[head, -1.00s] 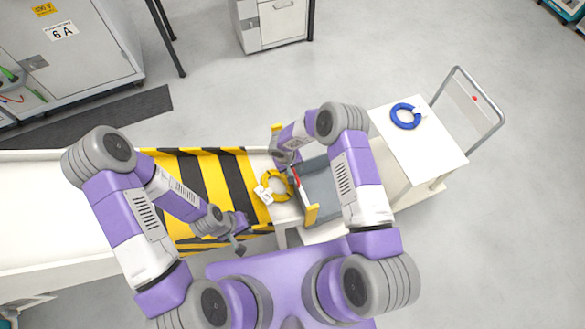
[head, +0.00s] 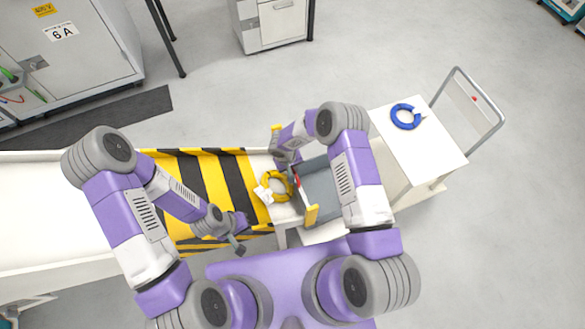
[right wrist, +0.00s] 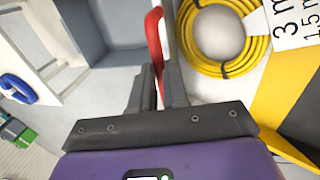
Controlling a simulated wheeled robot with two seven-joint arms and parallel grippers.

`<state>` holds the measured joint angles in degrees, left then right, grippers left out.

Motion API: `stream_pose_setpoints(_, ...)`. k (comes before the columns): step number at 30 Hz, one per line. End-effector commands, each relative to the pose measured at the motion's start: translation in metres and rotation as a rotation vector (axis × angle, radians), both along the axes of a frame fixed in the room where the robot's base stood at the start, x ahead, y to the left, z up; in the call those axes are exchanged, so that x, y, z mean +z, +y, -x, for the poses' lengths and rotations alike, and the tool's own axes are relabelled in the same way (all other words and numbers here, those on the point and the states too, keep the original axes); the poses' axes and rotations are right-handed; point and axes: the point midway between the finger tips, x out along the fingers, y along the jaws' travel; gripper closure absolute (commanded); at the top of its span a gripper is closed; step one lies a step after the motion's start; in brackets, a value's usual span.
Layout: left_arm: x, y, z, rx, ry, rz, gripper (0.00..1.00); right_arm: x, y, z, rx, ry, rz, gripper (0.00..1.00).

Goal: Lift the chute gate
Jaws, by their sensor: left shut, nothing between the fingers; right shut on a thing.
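The grey chute (head: 321,186) lies under my right arm, with yellow end pieces. The red handle of the gate (head: 298,181) shows as a small piece at its left edge. In the right wrist view the red handle (right wrist: 154,38) stands between the fingers of my right gripper (right wrist: 159,80), which is shut on it. How high the gate stands is hard to tell. My left gripper (head: 239,246) is shut and empty over the front of the striped area, apart from the chute.
A yellow cable coil (head: 287,183) with a white tag lies just left of the chute, close to my right gripper. Black and yellow stripes (head: 213,172) mark the conveyor end. A blue coil (head: 403,123) lies on the white cart at right.

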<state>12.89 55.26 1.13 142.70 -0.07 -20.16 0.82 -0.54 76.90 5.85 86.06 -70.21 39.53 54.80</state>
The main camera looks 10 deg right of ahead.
Motion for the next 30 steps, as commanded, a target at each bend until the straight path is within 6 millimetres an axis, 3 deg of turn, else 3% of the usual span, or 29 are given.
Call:
stream_pose_setpoints(3, 0.013, 0.0, 0.0, 0.0, 0.0, 0.0, 1.0, 0.034, 0.0, -0.002, 0.001, -0.004, 0.002, 1.0)
stream_pose_setpoints(9, 0.025, 0.0, 0.0, 0.0, 0.0, 0.0, 1.0, 0.074, 0.0, -0.001, 0.001, -0.003, 0.001, 1.0)
stream_pose_setpoints(21, 0.026, 0.0, 0.0, 0.0, 0.0, 0.0, 1.0, 0.084, 0.0, -0.002, -0.002, -0.003, 0.002, 1.0)
stream_pose_setpoints(22, 0.026, 0.0, 0.0, 0.0, 0.0, 0.0, 1.0, 0.084, 0.0, -0.002, -0.002, -0.003, 0.002, 0.84)
stream_pose_setpoints(26, 0.026, 0.0, 0.0, 0.0, 0.0, 0.0, 1.0, 0.084, 0.0, -0.001, -0.002, -0.003, 0.002, 0.64)
stream_pose_setpoints(27, 0.026, 0.0, 0.0, 0.0, 0.0, 0.0, 1.0, 0.083, 0.0, -0.001, -0.002, -0.003, 0.002, 0.6)
stream_pose_setpoints(30, 0.026, 0.0, 0.0, 0.0, 0.0, 0.0, 1.0, 0.083, 0.0, -0.001, -0.002, -0.002, 0.001, 0.6)
